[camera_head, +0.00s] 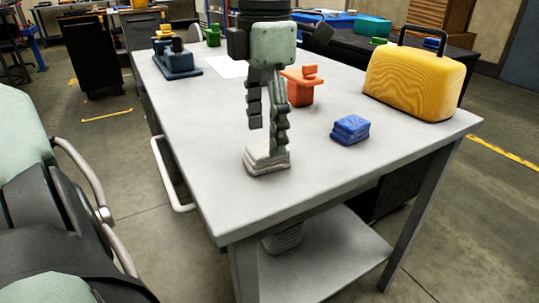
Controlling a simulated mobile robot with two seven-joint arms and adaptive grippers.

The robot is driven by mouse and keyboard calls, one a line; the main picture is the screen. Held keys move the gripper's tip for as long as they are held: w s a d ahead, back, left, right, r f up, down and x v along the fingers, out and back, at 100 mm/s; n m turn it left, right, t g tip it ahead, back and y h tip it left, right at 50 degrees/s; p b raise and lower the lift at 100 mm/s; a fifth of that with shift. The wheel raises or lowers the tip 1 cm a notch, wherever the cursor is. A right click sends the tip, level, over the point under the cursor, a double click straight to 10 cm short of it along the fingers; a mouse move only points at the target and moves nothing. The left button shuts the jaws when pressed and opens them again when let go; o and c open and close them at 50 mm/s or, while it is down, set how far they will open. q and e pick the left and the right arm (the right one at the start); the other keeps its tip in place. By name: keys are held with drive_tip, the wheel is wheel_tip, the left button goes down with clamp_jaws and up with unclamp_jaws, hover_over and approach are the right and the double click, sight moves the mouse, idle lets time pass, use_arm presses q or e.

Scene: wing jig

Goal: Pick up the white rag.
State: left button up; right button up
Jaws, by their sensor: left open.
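The white rag (262,163) is a small folded stack lying on the near part of the grey table (330,185). My left gripper (268,138) points down over it, with a pale green palm and dark fingers. Its fingers are apart and nothing shows between them. The right-hand finger reaches down in front of the rag's upper right part and hides some of it. I cannot tell whether that finger touches the rag. My right gripper is not in view.
A folded blue rag (350,130) lies right of the gripper. An orange object (300,88) stands behind it, and a yellow case (413,82) with a dark handle stands at the right. A dark blue tool (178,62) sits far left. The table's near left is clear.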

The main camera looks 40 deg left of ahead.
sight(266, 148)
use_arm(q)
drive_tip(key=f, duration=0.4)
drive_tip(key=shift+w+a+f, duration=0.2)
drive_tip(key=shift+w+a, duration=0.05)
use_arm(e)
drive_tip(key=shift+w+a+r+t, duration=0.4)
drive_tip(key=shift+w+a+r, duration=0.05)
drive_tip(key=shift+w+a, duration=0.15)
use_arm(q)
drive_tip(key=shift+c, duration=0.4)
drive_tip(key=c, duration=1.2)
drive_tip(key=shift+r, duration=0.1)
